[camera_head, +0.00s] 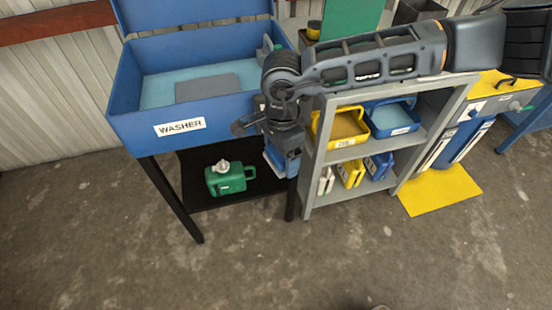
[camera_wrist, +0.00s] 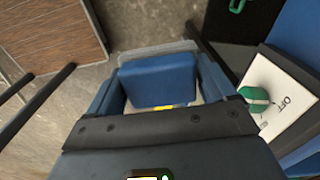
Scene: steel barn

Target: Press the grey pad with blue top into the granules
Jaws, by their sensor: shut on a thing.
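My gripper (camera_head: 281,160) hangs at the right front corner of the washer, left of the grey shelf. In the wrist view my gripper (camera_wrist: 160,88) is shut on the blue-topped pad (camera_wrist: 160,86). A grey edge shows along the pad's far side. In the head view the pad is mostly hidden by the gripper. A yellow tray (camera_head: 316,128) on the shelf's upper level holds brown material that looks like granules (camera_head: 347,124). A blue tray (camera_head: 411,127) stands beside it with a light blue inside. The gripper is apart from both trays, to their left.
The blue washer (camera_head: 120,128) stands left, with a green jug (camera_head: 224,180) on its black lower shelf. The grey shelf (camera_head: 310,170) holds yellow and blue containers below. A switch panel (camera_wrist: 283,98) marked OFF is close right in the wrist view. The front floor is clear.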

